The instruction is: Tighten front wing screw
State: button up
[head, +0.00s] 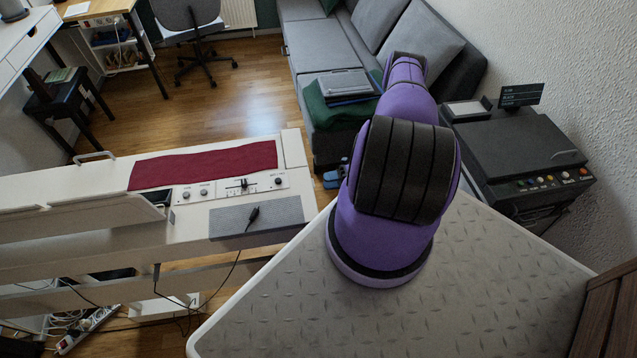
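The front wing screw cannot be made out in the head view. The white digital piano (190,233) stands at the left, with rails of its stand below it. My purple and black arm rises from the patterned grey top at the right and reaches away toward the sofa. My gripper is not in view; the arm itself may hide it. A small blue item (335,178), partly hidden by the arm, shows beyond the piano's right end; I cannot tell what it is.
The piano carries a dark red cloth (205,165), a knob panel (229,188) and a grey pad (280,213) with a black cable plug (253,214). A grey sofa (330,48) and black printer-like machine (515,150) stand beyond. Cables and a power strip (88,328) lie below. Wooden floor (215,105) is open behind.

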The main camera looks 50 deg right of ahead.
jog(key=shift+v, duration=2.7)
